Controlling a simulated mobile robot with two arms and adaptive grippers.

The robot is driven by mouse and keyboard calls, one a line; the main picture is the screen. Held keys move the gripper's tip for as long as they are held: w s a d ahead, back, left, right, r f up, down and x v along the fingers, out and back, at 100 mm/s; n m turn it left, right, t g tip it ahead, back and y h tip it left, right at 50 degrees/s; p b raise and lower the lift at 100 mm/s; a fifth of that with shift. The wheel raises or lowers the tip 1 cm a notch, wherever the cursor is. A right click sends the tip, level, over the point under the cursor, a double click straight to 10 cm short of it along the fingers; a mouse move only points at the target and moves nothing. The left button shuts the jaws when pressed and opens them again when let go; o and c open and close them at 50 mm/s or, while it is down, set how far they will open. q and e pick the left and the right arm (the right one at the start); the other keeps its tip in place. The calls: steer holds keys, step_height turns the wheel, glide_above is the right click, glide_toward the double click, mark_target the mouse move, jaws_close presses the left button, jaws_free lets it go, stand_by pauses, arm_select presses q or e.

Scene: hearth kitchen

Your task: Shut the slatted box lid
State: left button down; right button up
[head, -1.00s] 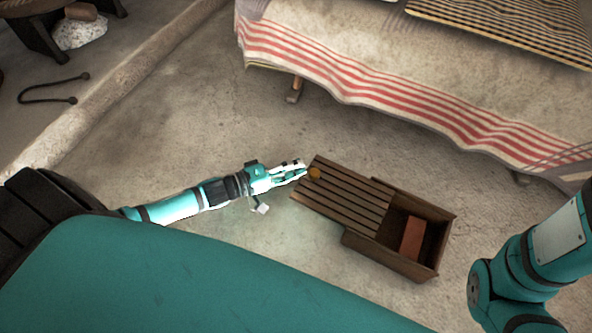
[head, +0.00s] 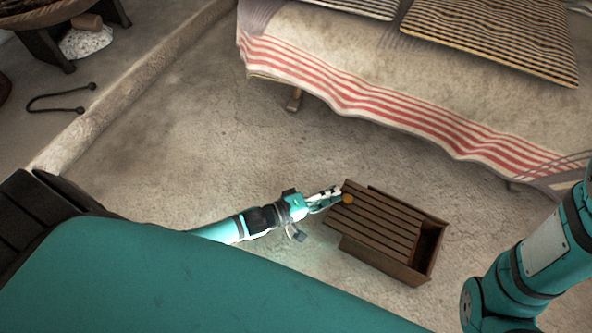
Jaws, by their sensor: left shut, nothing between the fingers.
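A dark brown wooden box (head: 388,267) stands on the floor in the head view, right of the middle. Its slatted lid (head: 375,220) lies over most of the box top and overhangs it at the left. A narrow dark gap shows at the box's right end.
A bed (head: 420,75) with a red-striped cover and checked cushions (head: 500,40) stands behind the box. A stone ledge (head: 130,90) runs along the left, with a dark curved metal handle (head: 60,100) beyond it. The floor between ledge and box is clear.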

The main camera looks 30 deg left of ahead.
mark_target(327, 223)
arm_select(q)
steer(key=d, duration=0.4)
steer(key=d+p, duration=0.1)
steer(key=d, duration=0.2)
steer(key=shift+s, duration=0.25)
steer(key=shift+s, duration=0.1)
steer(key=v, duration=0.7)
steer(key=shift+a, duration=0.3)
